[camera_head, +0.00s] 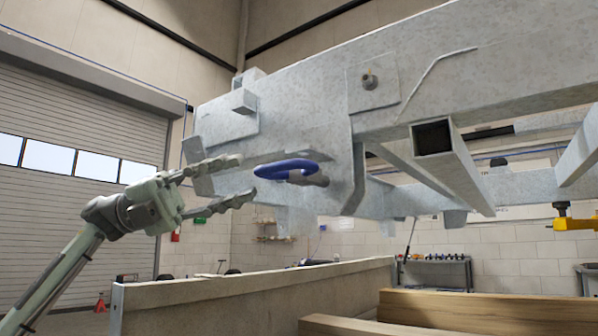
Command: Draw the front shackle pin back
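My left gripper (246,178) comes in from the left with its two fingers spread apart, one above the other. Nothing shows between them. Just right of the fingertips, a blue loop-shaped part (285,166), which looks like the shackle, sits against the side of the grey metal frame (300,110). A dark grey rounded piece (311,179) lies along its lower right side; it may be the pin, but I cannot tell for sure. In the picture the upper fingertip comes close to the blue loop's left end; whether they touch is unclear. My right gripper is out of view.
An open square tube (433,138) juts out at right. A yellow stand (574,223) is at far right.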

